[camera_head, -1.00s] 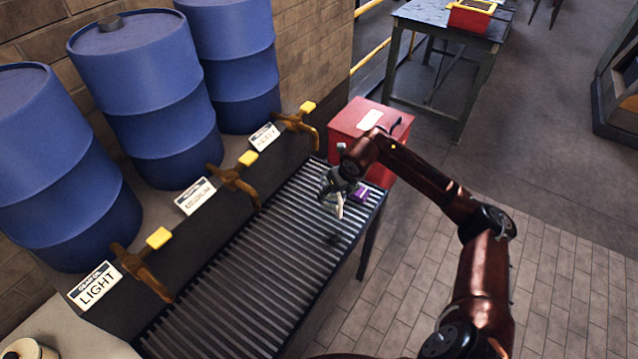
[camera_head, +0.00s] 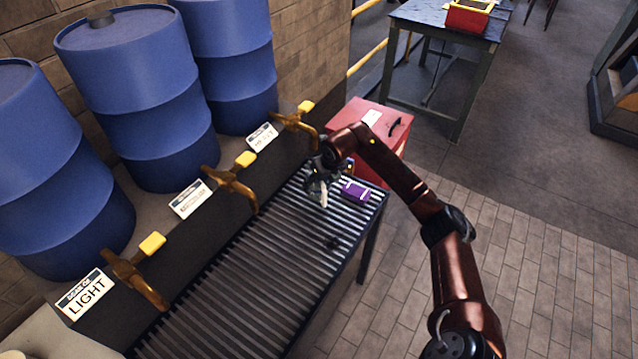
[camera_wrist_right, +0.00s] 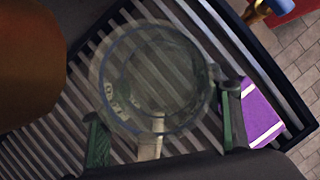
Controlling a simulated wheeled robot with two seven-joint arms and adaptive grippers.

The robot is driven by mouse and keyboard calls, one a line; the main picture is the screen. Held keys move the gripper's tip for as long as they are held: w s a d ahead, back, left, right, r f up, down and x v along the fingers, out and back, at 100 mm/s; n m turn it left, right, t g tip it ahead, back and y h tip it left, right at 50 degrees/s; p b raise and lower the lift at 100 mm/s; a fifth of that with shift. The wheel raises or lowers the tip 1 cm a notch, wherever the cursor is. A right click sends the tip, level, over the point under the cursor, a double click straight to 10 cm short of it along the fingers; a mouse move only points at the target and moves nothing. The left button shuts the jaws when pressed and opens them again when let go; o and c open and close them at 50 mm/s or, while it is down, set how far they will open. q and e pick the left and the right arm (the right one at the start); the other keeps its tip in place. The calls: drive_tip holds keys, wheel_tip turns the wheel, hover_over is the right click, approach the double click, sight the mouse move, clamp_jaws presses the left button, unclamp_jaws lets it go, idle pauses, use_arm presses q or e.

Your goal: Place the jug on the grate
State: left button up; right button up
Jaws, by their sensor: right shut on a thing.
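The jug (camera_wrist_right: 155,75) is clear, round glass with markings on its side, seen from above in the right wrist view. My right gripper (camera_wrist_right: 160,130) is shut on its pale handle (camera_wrist_right: 150,147), with green-edged fingers on either side. In the head view my right gripper (camera_head: 322,188) is over the far end of the slatted metal grate (camera_head: 235,290), near the farthest tap; the jug is hard to make out there. The grate also shows beneath the jug in the wrist view (camera_wrist_right: 215,25). I cannot tell whether the jug touches the slats. My left gripper is not in view.
A purple item (camera_head: 356,191) lies on the grate, right of the gripper. A small dark thing (camera_head: 332,242) is on the slats. Brass taps, including the farthest (camera_head: 300,124), overhang the left edge. A red box (camera_head: 375,118) stands beyond. The grate's near part is clear.

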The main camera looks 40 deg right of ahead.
drive_tip(key=o, duration=1.3)
use_arm(q)
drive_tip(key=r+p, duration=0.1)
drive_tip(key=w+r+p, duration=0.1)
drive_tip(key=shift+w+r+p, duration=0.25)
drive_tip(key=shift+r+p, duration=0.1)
drive_tip(key=shift+p, duration=0.05)
use_arm(e)
drive_tip(key=v, duration=1.2)
